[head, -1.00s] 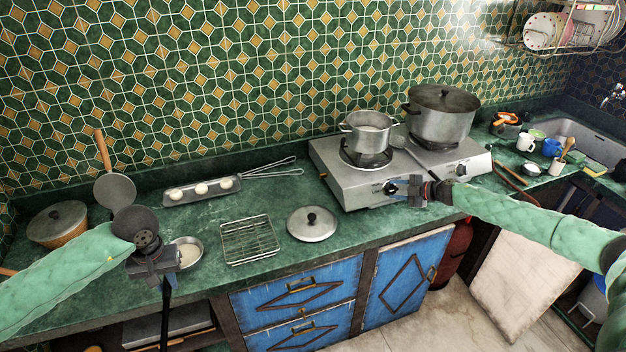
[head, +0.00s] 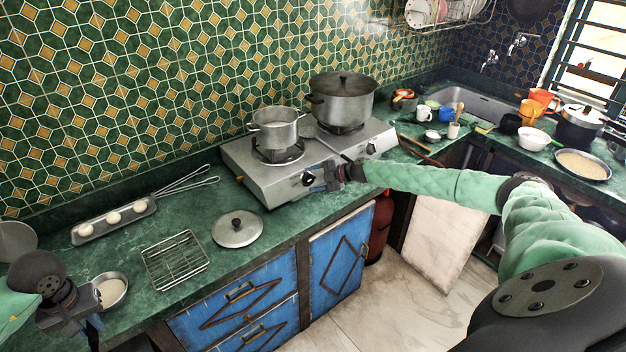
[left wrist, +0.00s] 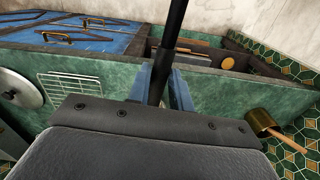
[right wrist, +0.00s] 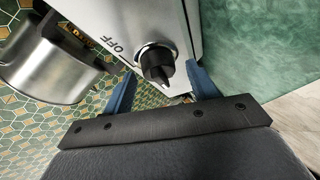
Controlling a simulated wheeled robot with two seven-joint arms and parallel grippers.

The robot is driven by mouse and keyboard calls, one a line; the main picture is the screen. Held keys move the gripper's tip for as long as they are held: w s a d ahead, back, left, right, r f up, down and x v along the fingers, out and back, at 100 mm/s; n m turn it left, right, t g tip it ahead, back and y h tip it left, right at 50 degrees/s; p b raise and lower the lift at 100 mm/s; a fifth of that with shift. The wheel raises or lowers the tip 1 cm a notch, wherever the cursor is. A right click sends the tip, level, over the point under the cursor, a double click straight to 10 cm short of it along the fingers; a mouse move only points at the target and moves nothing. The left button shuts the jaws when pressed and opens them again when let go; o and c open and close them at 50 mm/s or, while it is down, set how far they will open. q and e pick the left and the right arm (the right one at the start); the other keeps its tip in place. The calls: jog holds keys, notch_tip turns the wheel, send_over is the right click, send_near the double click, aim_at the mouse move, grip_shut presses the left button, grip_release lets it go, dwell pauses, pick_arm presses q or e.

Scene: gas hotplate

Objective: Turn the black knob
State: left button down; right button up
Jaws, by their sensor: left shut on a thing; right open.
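The gas hotplate (head: 250,170) is a steel two-burner unit on the green counter. A black knob (head: 308,179) sits on its front face, at the left. In the right wrist view this black knob (right wrist: 157,62) shows close up beside the printed word OFF. My right gripper (right wrist: 161,72) is open, its blue fingers on either side of the knob; I cannot tell whether they touch it. In the head view the right gripper (head: 322,178) is at the hotplate's front. A second knob (head: 371,148) is further right. My left gripper (left wrist: 166,88) is shut on a black rod (left wrist: 170,45).
A small pot (head: 275,130) and a large lidded pot (head: 342,103) stand on the burners. A lid (head: 237,229), a wire rack (head: 174,260) and a tray (head: 90,229) lie on the counter at left. Cups and a sink (head: 480,107) are at right.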

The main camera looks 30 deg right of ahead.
pick_arm(q)
notch_tip(320, 180, down, 4)
jog(key=b, duration=0.4)
jog(key=shift+f, duration=0.25)
jog(key=shift+f+b, duration=0.15)
jog(key=shift+b, duration=0.3)
pick_arm(e)
jog(key=v, duration=1.2)
jog(key=shift+a, duration=0.1)
pick_arm(q)
jog(key=shift+f, duration=0.1)
pick_arm(e)
jog(key=shift+f, duration=0.1)
